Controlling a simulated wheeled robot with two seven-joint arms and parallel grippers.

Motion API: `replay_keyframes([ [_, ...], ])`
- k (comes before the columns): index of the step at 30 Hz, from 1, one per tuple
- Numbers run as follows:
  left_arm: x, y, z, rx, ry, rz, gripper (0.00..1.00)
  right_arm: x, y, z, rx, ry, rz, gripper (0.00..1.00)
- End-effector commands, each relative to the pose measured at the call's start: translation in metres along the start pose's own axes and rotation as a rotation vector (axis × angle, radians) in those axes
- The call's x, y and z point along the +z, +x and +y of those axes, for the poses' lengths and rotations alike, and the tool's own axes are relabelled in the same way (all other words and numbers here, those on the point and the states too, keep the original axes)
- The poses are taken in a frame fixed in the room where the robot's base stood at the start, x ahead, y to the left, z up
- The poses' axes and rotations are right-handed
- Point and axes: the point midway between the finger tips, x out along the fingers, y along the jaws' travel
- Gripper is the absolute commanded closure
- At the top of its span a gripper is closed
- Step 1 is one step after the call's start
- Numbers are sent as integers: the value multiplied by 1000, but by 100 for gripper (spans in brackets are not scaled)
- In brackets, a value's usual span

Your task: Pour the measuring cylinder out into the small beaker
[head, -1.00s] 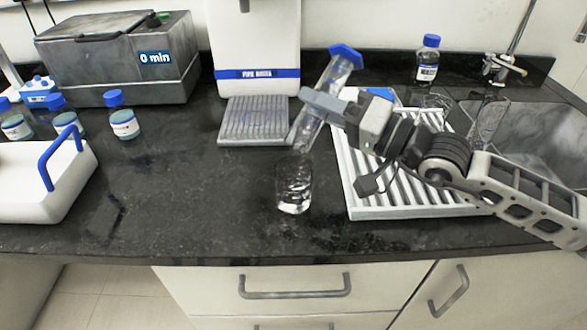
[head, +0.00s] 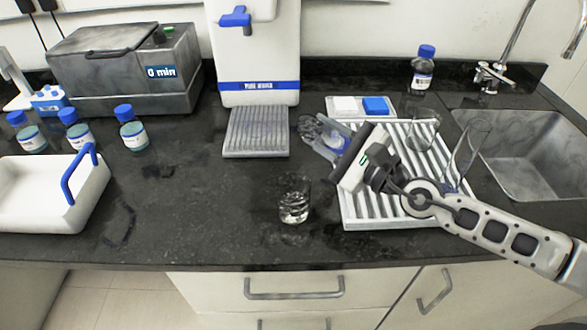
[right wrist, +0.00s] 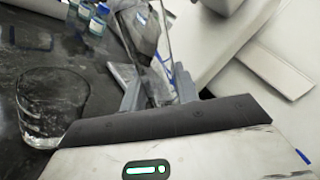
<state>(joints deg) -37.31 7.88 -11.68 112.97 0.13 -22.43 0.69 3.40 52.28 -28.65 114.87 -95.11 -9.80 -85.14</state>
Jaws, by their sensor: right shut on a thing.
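My right gripper (head: 327,143) is shut on the clear measuring cylinder (head: 311,128), holding it above the counter, up and to the right of the small beaker in the head view. The cylinder looks foreshortened, with blue showing near the fingers; its exact tilt is hard to tell. In the right wrist view the cylinder (right wrist: 150,45) stands between the two fingers (right wrist: 158,92). The small glass beaker (head: 295,200) stands upright on the dark counter, with what looks like clear liquid low inside. It also shows left of the fingers in the wrist view (right wrist: 50,108). My left gripper is out of view.
A white ribbed drying rack (head: 358,212) with glassware is under my right arm, beside the sink (head: 535,150). A dispenser with a grey ribbed tray (head: 256,132) stands behind. A white tray (head: 40,215) and several blue-capped bottles are at left.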

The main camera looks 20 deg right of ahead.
Motion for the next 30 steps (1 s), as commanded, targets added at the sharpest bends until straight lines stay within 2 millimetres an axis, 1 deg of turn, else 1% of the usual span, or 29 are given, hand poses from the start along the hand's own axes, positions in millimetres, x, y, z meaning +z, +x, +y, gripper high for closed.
replay_keyframes([
  [1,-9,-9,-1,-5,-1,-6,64,10,1,-8,-1,78,11,100],
  [3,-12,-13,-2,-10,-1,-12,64,14,2,-9,0,191,26,100],
  [4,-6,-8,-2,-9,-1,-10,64,8,1,-6,0,212,29,100],
  [6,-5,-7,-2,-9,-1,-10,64,6,2,-8,1,263,35,100],
  [11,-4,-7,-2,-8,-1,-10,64,5,2,-13,5,390,51,100],
  [15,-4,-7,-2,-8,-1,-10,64,2,3,-16,6,551,71,100],
  [21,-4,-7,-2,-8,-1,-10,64,-2,3,-18,9,738,93,100],
  [25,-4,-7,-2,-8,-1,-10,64,-3,4,-18,10,796,99,100],
  [30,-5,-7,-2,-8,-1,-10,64,-4,4,-18,10,809,101,100],
])
